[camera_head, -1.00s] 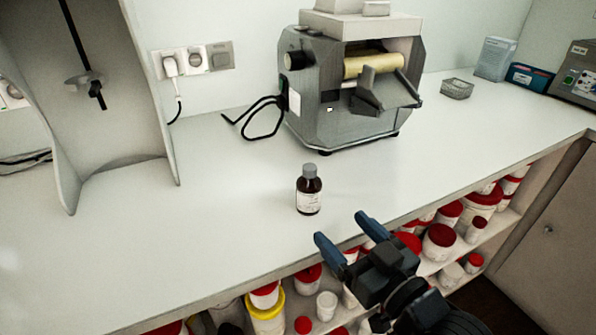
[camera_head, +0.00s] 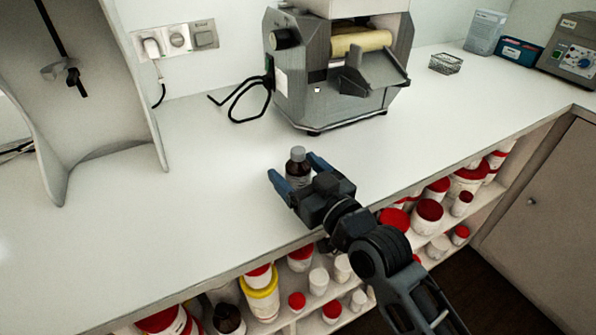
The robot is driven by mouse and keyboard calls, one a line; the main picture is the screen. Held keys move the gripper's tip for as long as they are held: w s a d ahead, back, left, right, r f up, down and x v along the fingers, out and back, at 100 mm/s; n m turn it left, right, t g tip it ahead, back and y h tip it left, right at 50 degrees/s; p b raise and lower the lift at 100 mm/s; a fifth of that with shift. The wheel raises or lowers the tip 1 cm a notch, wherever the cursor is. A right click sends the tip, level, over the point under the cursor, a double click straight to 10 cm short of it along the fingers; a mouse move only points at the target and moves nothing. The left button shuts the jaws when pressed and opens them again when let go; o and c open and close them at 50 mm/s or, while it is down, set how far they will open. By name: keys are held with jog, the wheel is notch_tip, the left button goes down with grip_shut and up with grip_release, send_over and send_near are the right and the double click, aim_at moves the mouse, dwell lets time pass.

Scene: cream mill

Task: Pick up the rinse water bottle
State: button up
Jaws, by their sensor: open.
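The gripper body hides the bottle's lower part. I cannot tell whether either finger touches it.
A white upright panel (camera_head: 100,90) stands at the left. Shelves of red-lidded tubs (camera_head: 428,212) lie below the worktop's front edge. The worktop around the bottle is clear.

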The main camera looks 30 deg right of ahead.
jog(key=c, duration=1)
jog(key=shift+c, duration=0.2)
jog(key=shift+s+r, duration=0.1)
jog(key=shift+s, duration=0.05)
